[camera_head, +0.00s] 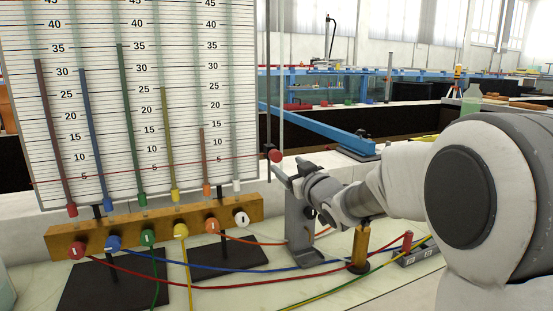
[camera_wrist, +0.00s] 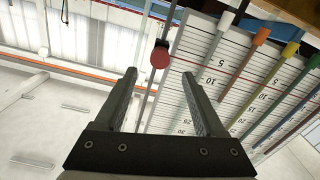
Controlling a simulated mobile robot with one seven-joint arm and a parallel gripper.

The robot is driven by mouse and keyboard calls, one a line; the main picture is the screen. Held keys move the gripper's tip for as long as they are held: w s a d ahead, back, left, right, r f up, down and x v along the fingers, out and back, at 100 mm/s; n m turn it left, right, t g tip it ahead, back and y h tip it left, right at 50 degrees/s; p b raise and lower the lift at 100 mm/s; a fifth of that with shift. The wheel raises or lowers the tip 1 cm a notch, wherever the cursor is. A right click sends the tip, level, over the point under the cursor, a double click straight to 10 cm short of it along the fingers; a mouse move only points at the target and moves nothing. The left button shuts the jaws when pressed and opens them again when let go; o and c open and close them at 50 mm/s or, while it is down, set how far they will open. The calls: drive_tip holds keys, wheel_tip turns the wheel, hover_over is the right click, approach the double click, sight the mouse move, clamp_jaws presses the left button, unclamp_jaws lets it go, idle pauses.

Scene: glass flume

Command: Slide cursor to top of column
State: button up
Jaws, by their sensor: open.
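The cursor is a red round knob (camera_head: 275,156) at the right edge of the white scale board (camera_head: 100,90). A thin red line runs from it across the board, low on the scale. It sits on a slim vertical rod (camera_head: 268,80), whose top is out of view. My gripper (camera_head: 284,168) is close to the knob, slightly below it. In the wrist view the scale appears upside down; the knob (camera_wrist: 159,55) shows just beyond and between the spread fingertips of my gripper (camera_wrist: 159,74). The jaws are open and empty; the knob appears clear of both fingers.
Coloured tubes stand on the board above a wooden manifold (camera_head: 150,228) with coloured knobs. Several coloured hoses cross the bench top below. A grey stand (camera_head: 300,228) and a brass cylinder (camera_head: 360,245) stand under my arm. A blue rail (camera_head: 315,128) runs behind.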

sight(277, 157)
drive_tip(key=x, duration=0.8)
drive_tip(key=shift+w+a, duration=0.1)
drive_tip(key=shift+w, duration=0.2)
clamp_jaws()
idle(1.1)
